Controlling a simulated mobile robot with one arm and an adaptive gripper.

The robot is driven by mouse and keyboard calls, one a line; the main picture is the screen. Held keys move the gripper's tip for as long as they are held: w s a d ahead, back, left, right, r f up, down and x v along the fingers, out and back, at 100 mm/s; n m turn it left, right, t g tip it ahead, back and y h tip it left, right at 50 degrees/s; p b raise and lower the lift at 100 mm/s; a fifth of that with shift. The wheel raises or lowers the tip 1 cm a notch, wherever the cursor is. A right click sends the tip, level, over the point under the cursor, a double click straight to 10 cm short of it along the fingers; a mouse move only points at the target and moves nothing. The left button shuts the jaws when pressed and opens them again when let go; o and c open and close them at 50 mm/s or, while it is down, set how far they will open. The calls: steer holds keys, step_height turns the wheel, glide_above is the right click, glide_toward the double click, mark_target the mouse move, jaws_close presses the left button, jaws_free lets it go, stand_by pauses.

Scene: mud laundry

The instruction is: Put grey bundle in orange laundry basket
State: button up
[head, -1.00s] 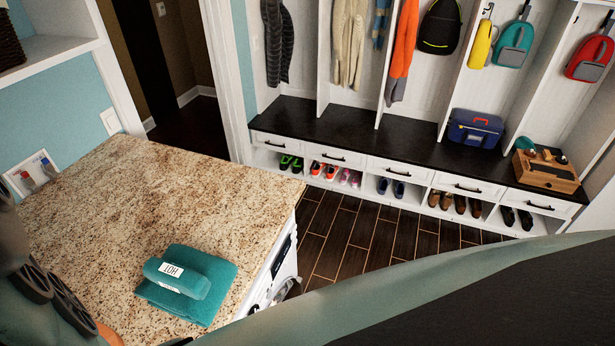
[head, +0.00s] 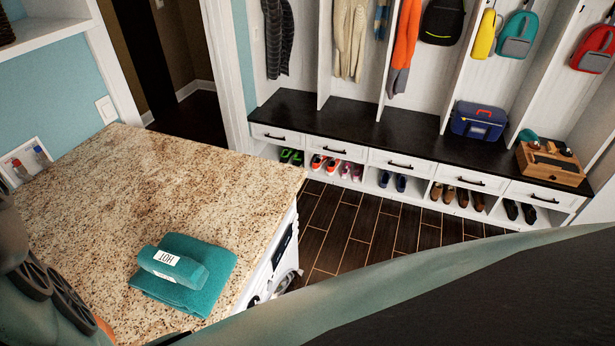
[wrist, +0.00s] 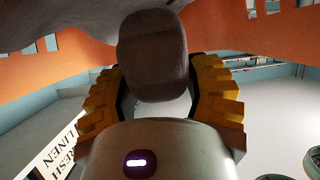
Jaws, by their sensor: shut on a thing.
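In the wrist view, a grey-brown rounded bundle (wrist: 152,55) sits between the yellow fingers of my gripper (wrist: 155,88). My gripper is shut on it, with a finger on each side. An orange surface with slots, which looks like the wall of the orange laundry basket (wrist: 232,36), spans the view behind the bundle. Whether the bundle is inside the basket or above it I cannot tell. The head view shows neither the grey bundle nor my gripper's fingertips.
A teal bundle (head: 173,266) with a white label lies on a folded teal cloth (head: 215,285) on the granite counter (head: 150,190). Much of the counter is bare. Across the dark tiled floor (head: 365,230) stands a bench (head: 330,122) with shoes below. A "Fresh Linen" label (wrist: 62,150) shows at lower left in the wrist view.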

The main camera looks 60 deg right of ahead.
steer(key=shift+f, duration=0.25)
steer(key=o, duration=1.4)
steer(key=v, duration=1.2)
step_height(320, 180, up, 12)
steer(key=p, duration=0.9)
steer(key=shift+a+p, duration=0.1)
steer(key=shift+p, duration=0.3)
